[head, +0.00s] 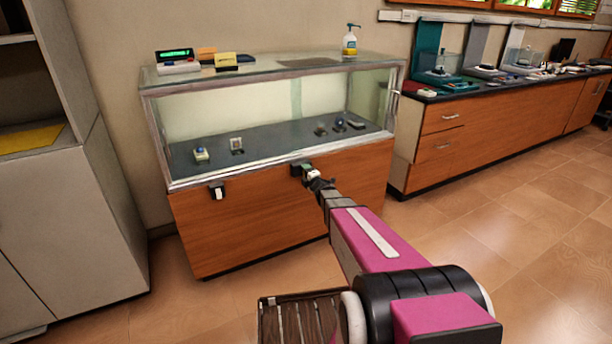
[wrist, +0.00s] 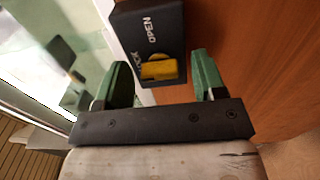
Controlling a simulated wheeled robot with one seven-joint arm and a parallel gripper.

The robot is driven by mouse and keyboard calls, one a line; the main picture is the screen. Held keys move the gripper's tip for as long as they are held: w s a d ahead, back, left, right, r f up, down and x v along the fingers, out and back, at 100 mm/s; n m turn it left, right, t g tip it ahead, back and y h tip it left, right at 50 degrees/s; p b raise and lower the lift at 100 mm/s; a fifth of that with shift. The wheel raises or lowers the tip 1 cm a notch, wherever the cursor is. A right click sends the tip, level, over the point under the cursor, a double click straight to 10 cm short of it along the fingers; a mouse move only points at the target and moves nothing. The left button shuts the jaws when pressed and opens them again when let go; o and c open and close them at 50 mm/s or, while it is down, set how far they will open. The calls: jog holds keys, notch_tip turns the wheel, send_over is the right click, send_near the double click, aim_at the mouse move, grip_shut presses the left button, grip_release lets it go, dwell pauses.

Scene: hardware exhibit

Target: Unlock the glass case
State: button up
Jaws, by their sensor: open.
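The glass case (head: 270,110) stands against the wall, with a glass top part on a wooden base. A black lock box (head: 296,169) is on its front below the glass; in the wrist view the box (wrist: 150,22) carries the word OPEN and a partly hidden word ending in "CK". A yellow knob (wrist: 160,70) sits on the box beside these words. My gripper (head: 315,178) is at the lock box. In the wrist view its green fingers (wrist: 164,72) are open, one on each side of the knob, with visible gaps. Whether either finger touches the box is unclear.
Another small black fitting with a white part (head: 217,191) is on the case front, to the left. A pump bottle (head: 350,40) and a small display device (head: 177,62) stand on top. A grey cabinet (head: 70,220) is at left, a wooden counter (head: 490,118) at right.

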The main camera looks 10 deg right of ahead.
jog(key=c, duration=0.9)
jog(key=shift+m, duration=8.9)
